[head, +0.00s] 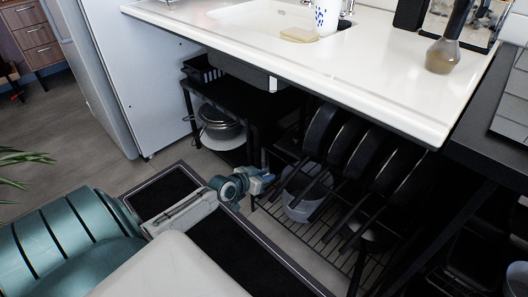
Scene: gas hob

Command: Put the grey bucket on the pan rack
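The grey bucket (301,209) is under the counter, at or just above the wire shelf of the pan rack (330,240). It looks roughly upright, and dark pan handles cross in front of it. Whether it rests on the wires is unclear. My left gripper (268,179) is just left of the bucket, near its rim. Its fingertips are small and dark, so I cannot tell whether they are open or touch the bucket. My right gripper is not in view.
Several dark pans (358,150) stand on edge in the rack, close to the bucket. The white counter (300,62) overhangs it. A black shelf with a metal pot (220,124) stands left. A dark-topped brush or bottle (443,55) stands on the counter.

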